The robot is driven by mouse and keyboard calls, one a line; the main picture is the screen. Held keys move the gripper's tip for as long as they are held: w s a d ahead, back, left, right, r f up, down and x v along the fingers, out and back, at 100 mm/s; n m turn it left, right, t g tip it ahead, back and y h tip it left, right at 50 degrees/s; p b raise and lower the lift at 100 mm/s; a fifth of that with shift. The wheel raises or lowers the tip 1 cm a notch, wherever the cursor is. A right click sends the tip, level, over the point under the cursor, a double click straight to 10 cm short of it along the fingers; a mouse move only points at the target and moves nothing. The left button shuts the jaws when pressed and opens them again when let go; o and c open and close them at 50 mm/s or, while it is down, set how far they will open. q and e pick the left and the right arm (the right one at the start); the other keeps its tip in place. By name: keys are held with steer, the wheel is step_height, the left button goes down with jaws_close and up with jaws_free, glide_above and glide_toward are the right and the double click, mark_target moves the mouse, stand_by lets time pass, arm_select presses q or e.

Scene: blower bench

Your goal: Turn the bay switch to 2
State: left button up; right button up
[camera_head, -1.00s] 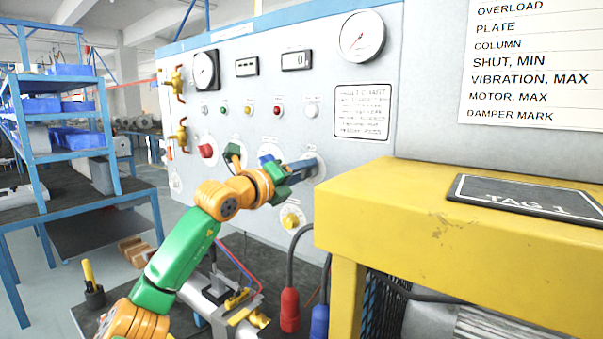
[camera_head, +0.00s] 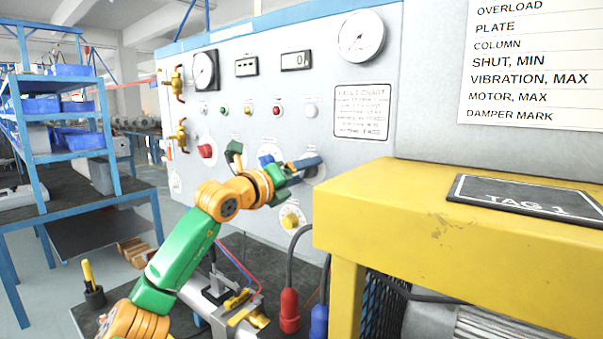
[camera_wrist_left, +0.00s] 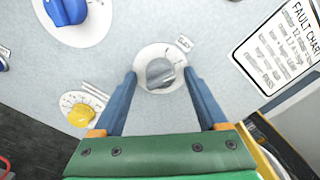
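My left gripper (camera_head: 313,168) is at the grey control panel (camera_head: 230,75), and its two blue fingers are spread open. In the left wrist view the left gripper (camera_wrist_left: 160,75) has its fingertips on either side of a dark grey knob (camera_wrist_left: 160,73) on a round white dial, with a gap on each side. Whether the tips touch the panel I cannot tell. In the head view the fingers mostly cover this knob. The small labels are unreadable, so none confirms which knob is the bay switch. My right gripper is in neither view.
Near the grey knob are a blue knob (camera_wrist_left: 66,8) and a yellow knob (camera_wrist_left: 80,116). A red knob (camera_head: 206,151) and a green knob (camera_head: 234,149) are farther left. A yellow frame (camera_head: 400,205) stands at right. The fault chart (camera_head: 362,111) is above the gripper.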

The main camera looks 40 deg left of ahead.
arm_select(q)
steer(key=s+b, duration=0.1)
steer(key=s+f+b, duration=0.1)
steer(key=shift+s+d+b, duration=0.1)
steer(key=shift+s+b, duration=0.05)
steer(key=shift+b, duration=0.15)
steer(key=s, duration=0.1)
steer(key=s+b, duration=0.1)
steer(key=s, duration=0.1)
steer(key=s+r+b, duration=0.1)
steer(key=shift+s+d, duration=0.3)
steer(key=shift+s, duration=0.1)
